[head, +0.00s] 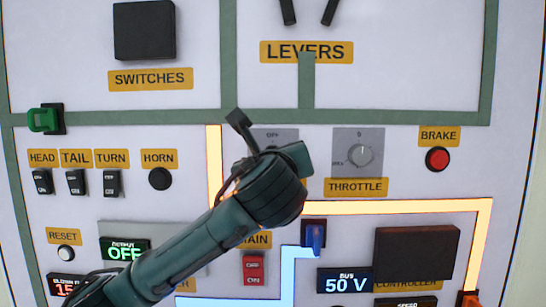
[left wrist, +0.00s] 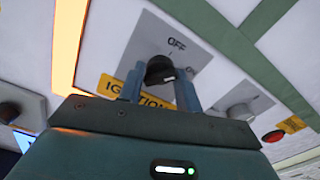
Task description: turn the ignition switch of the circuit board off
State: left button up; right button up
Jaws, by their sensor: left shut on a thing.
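The ignition switch is a black knob (left wrist: 159,70) on a grey plate (left wrist: 150,42) with an OFF mark, seen in the left wrist view. A yellow IGNITION label (left wrist: 108,87) sits below it, partly covered. My left gripper (left wrist: 160,88) has its two fingers on either side of the knob and is shut on it. In the head view my left arm and gripper (head: 272,180) cover the knob, and only the top of the ignition plate (head: 275,135) shows. The exact knob angle is hard to tell. My right gripper is not in view.
Right of the ignition plate is the throttle dial (head: 360,155), then the red brake button (head: 437,159). The horn button (head: 160,179) is left. Below are the red main switch (head: 254,268) and a blue lever (head: 316,237). The levers (head: 288,12) stick out above.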

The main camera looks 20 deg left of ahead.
pick_arm(q)
jog(key=shift+d+n, duration=0.1)
jog(key=shift+n, duration=4.1)
jog(key=o, duration=0.9)
